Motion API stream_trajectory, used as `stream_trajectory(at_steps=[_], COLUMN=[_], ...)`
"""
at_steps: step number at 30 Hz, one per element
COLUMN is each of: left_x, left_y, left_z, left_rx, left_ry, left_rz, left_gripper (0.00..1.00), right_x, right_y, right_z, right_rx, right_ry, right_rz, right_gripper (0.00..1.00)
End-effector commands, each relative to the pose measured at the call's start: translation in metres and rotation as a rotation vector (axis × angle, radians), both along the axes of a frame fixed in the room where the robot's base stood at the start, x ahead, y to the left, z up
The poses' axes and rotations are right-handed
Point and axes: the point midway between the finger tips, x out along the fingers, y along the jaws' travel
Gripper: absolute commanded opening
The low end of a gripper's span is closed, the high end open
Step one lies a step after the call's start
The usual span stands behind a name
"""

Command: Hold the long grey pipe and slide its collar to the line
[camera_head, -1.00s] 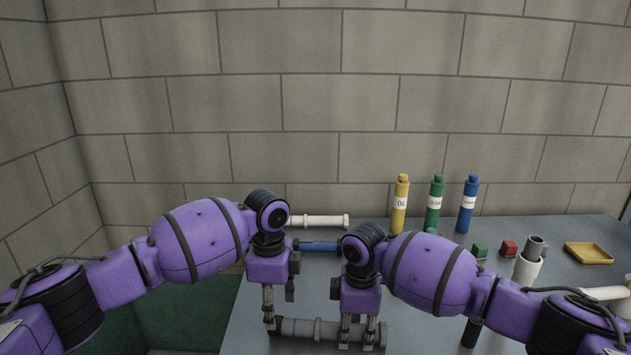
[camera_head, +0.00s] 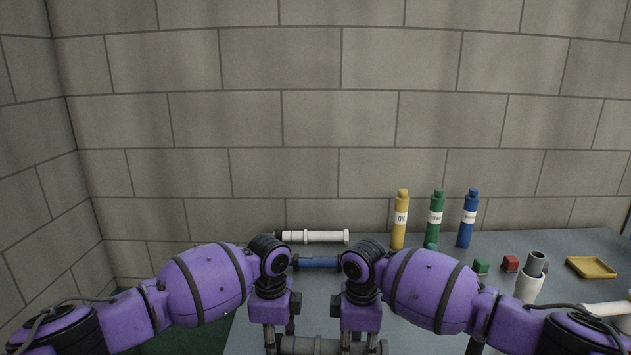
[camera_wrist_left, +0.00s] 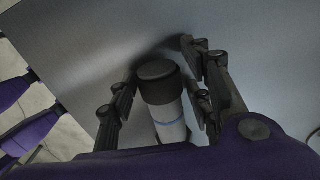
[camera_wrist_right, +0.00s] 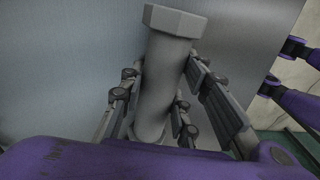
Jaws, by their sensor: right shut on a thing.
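The long grey pipe (camera_head: 302,346) lies left to right at the bottom edge of the head view, partly cut off. My left gripper (camera_head: 278,342) is over its left part. In the left wrist view a black end cap and a pale section with a thin blue line (camera_wrist_left: 170,124) show between the fingers, which stand apart with gaps on both sides. My right gripper (camera_head: 359,345) is shut on the grey pipe near its right end; the right wrist view shows its grey hexagonal end (camera_wrist_right: 175,20) beyond the fingers. I cannot clearly make out the collar.
A white pipe (camera_head: 318,237) and a blue pipe (camera_head: 317,262) lie behind my grippers. Yellow (camera_head: 400,222), green (camera_head: 436,222) and blue (camera_head: 468,222) bottles stand at the back. Small green (camera_head: 481,266) and red (camera_head: 510,264) blocks and a yellow tray (camera_head: 591,267) are to the right.

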Motion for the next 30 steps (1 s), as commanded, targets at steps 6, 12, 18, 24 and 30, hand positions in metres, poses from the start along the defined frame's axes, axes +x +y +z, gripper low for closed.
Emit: stream_trajectory(at_steps=[6,12,18,24,30], left_x=[0.000,0.000,0.000,-0.001,-0.002], left_y=[0.000,-0.001,-0.007,-0.015,-0.022], left_z=[0.000,0.000,0.000,0.001,0.001], left_rx=[0.000,0.000,-0.001,-0.004,-0.007], left_ry=[0.000,-0.001,-0.002,-0.002,-0.002], left_rz=[0.000,0.001,-0.001,-0.003,-0.003], left_gripper=[0.12,0.11,0.11,0.12,0.12], right_x=[0.000,0.000,-0.001,-0.001,-0.001], right_y=[0.000,0.000,0.001,0.003,0.004], right_z=[0.000,0.000,0.000,0.000,0.000], right_rx=[0.000,0.000,0.001,0.004,0.006], right_ry=[0.000,0.001,0.002,0.002,0.001], right_rz=[0.001,0.002,0.003,0.004,0.006], right_gripper=[0.07,0.07,0.07,0.07,0.07])
